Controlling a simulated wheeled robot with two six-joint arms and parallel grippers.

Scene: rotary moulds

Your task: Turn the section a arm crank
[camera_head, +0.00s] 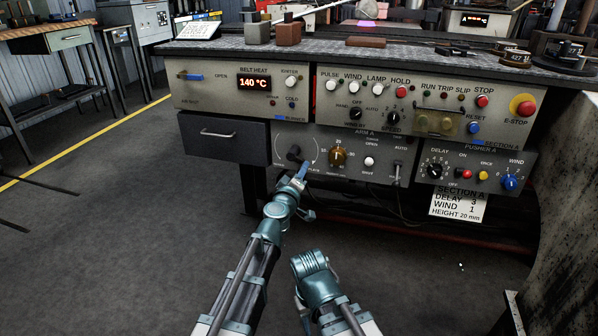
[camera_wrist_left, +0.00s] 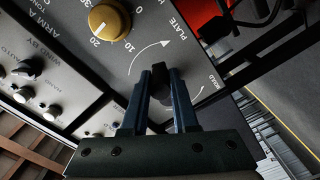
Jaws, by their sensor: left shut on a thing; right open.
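The section A arm crank (camera_head: 294,153) is a black handle on the ARM A panel (camera_head: 325,168), inside a printed arc with a PLATE label at its lower right. My left gripper (camera_head: 302,171) is at the crank, coming from below right. In the left wrist view, the blue fingers of my left gripper (camera_wrist_left: 166,75) are shut on the dark crank handle (camera_wrist_left: 159,79), between curved arrows marked PLATE and MOLD. My right gripper (camera_head: 310,263) is open and empty, low in front of the console, apart from it.
A brass dial (camera_head: 338,156) sits just right of the crank; it also shows in the left wrist view (camera_wrist_left: 109,20). A grey drawer (camera_head: 222,136) is to the left. The PUSHER A panel (camera_head: 472,171) and a section A card (camera_head: 458,204) are to the right.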

